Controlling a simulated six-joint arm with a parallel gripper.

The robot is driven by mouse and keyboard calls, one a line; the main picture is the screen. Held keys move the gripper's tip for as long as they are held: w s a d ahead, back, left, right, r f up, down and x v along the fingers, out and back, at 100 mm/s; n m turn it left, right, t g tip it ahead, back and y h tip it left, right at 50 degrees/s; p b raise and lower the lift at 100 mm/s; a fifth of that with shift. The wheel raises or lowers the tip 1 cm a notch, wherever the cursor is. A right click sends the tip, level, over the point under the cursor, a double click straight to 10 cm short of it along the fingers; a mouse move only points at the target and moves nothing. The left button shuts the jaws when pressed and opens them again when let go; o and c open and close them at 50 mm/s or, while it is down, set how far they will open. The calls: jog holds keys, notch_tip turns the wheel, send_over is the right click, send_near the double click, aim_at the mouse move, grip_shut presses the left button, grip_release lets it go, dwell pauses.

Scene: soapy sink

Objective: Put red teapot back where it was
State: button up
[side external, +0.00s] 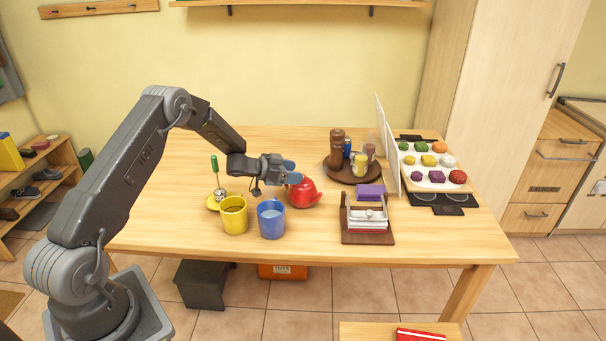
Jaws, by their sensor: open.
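The red teapot (303,194) stands upright on the wooden table, near the middle, just right of my gripper. Part of the teapot's upper left is hidden behind the fingers. I cannot tell whether the fingers touch it.
A yellow mug (233,215) and a blue mug (271,219) stand in front of the teapot. A green-handled tool (215,172) is left. A brown round tray (335,173) holds a mill and jars. A wooden holder (370,238) stands right. The table's front left is clear.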

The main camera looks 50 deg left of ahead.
jog(key=s+d+r+n+g+y, duration=0.15)
jog(key=s+d+r+y, duration=0.25)
jog(key=r, duration=0.8)
jog(key=s+d+r+n+t+y, duration=0.1)
jog(key=s+d+r+n+y, duration=0.2)
jog(key=r, duration=0.9)
jog(key=s+d+g, duration=0.2)
jog(key=s+d, duration=0.3)
jog(key=s, duration=0.5)
jog(key=s+d+g+h, duration=0.1)
jog(key=s+d, duration=0.4)
jog(key=s, duration=0.5)
jog(key=s+d+g+h, duration=0.1)
jog(key=s+d+g, duration=0.3)
jog(key=s, duration=0.6)
jog(key=shift+s+d+r, duration=0.2)
jog(key=shift+s+d, duration=0.1)
jog(key=shift+d, duration=0.2)
